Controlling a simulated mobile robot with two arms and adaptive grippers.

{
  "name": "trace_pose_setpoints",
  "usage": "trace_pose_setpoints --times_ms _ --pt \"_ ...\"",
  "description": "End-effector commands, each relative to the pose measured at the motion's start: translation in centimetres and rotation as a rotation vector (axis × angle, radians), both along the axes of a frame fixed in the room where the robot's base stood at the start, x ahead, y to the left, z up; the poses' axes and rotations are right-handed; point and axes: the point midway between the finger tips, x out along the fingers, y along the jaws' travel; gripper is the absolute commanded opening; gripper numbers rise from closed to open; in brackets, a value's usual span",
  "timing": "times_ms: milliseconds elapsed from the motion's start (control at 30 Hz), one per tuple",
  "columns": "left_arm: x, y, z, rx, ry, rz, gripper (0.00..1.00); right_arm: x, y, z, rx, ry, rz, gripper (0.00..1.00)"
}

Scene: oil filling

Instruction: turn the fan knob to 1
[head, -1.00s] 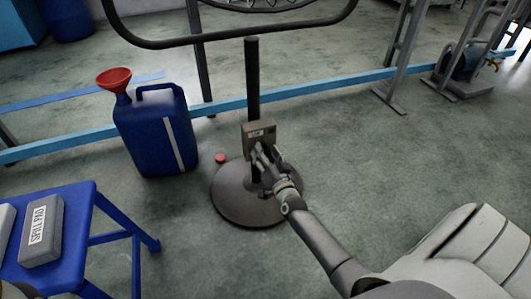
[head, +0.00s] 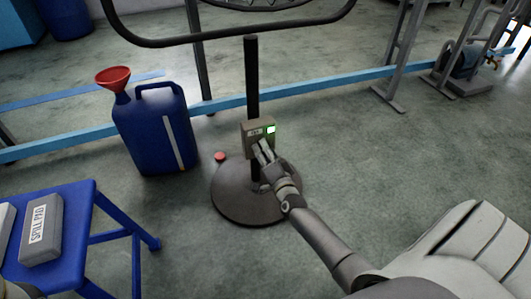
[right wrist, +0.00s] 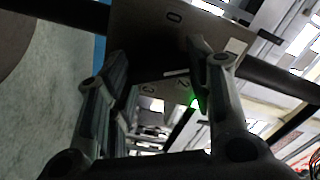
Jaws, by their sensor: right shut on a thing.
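The fan's control box (head: 251,134) is a small grey-beige box on the dark fan pole (head: 252,80), with a green light lit on its right side. My right gripper (head: 262,153) is at the box's front face, shut on the fan knob. The right wrist view shows my right gripper's two fingers (right wrist: 160,95) on either side of the dark knob (right wrist: 150,72), which is mostly hidden. A short white mark shows beside it. The panel (right wrist: 190,30) shows the digits 0, 2 and 3; I cannot make out a 1.
The fan's round base (head: 235,200) stands on the floor. A blue jerrycan (head: 152,135) with a red funnel (head: 112,77) is at its left, with a small red cap (head: 220,156) between. A blue stool (head: 75,262) holds a spill pad box (head: 42,230).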

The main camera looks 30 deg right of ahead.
Motion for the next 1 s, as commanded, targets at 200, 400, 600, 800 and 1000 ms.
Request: trace_pose_setpoints --times_ms 200,400,600,800,1000 --pt "0.0 0.0 0.1 -0.004 -0.001 0.000 0.82 0.0 0.0 -0.1 0.001 0.001 -0.001 0.24" --pt "0.0 0.0 0.1 -0.004 -0.002 0.000 0.82 0.0 0.0 -0.1 0.001 0.001 -0.001 0.57" --pt "-0.1 0.0 0.0 0.000 -0.003 0.000 0.82 0.0 0.0 -0.1 0.000 0.001 -0.001 0.70" --pt "-0.1 -0.1 0.0 0.007 -0.007 0.001 0.82 0.0 0.0 0.0 0.001 0.001 -0.001 0.70" --pt "-0.1 0.0 0.0 0.005 -0.005 0.001 0.82 -1.5 0.4 -0.2 0.003 0.002 0.001 0.70"
